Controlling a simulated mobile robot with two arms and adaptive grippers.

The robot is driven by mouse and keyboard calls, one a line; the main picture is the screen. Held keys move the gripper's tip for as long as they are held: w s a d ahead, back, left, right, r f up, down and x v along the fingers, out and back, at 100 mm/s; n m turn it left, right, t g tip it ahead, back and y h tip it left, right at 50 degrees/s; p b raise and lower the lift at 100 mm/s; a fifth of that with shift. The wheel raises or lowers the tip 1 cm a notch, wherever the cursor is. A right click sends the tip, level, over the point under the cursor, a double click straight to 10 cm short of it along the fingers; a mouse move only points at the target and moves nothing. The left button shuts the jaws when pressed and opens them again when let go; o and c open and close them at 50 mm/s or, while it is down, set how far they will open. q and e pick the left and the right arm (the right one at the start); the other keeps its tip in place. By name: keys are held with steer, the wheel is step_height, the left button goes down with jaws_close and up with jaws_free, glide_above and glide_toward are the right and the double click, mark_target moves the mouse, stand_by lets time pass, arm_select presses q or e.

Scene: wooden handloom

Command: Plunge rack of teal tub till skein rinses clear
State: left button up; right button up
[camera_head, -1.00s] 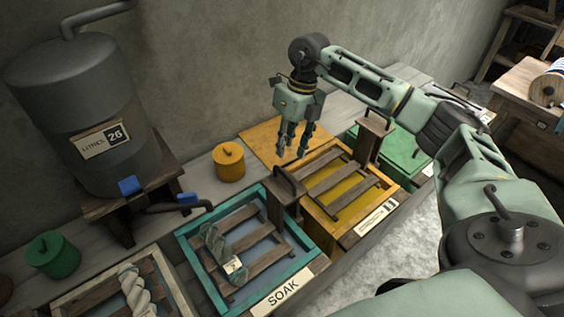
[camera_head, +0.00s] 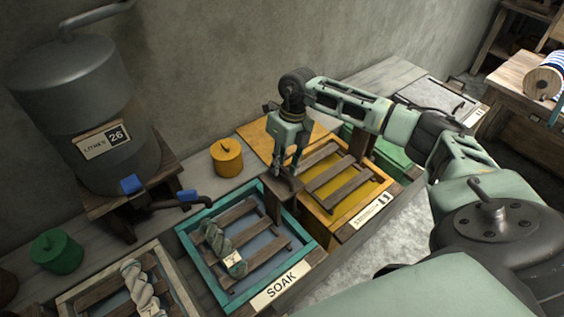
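The teal tub (camera_head: 187,240) stands on the bench, with a "SOAK" label (camera_head: 281,286) on its front. Its slatted wooden rack (camera_head: 262,256) lies inside over bluish liquid. A twisted grey-green skein (camera_head: 217,240) with a small pale tag lies across the slats at the left. The rack's upright wooden handle (camera_head: 272,206) rises at the tub's right side. My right gripper (camera_head: 285,174) points down at the top of this handle, its fingers apart and close around it. Firm contact cannot be made out. My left gripper is not in view.
A yellow tub (camera_head: 340,229) with its own rack adjoins on the right, with a green tub (camera_head: 398,155) beyond. A grey tank (camera_head: 75,95) with a blue-handled tap stands at left. A yellow pot (camera_head: 227,158) sits behind the teal tub. Another tub holds a pale skein (camera_head: 140,288).

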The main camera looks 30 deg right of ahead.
jaws_close()
step_height(320, 180, up, 3)
steer(key=shift+w+f+p, duration=0.1)
steer(key=shift+p, duration=0.4)
steer(key=shift+r, duration=0.25)
steer(key=shift+c, duration=2.1)
jaws_free()
steer(key=o, duration=0.6)
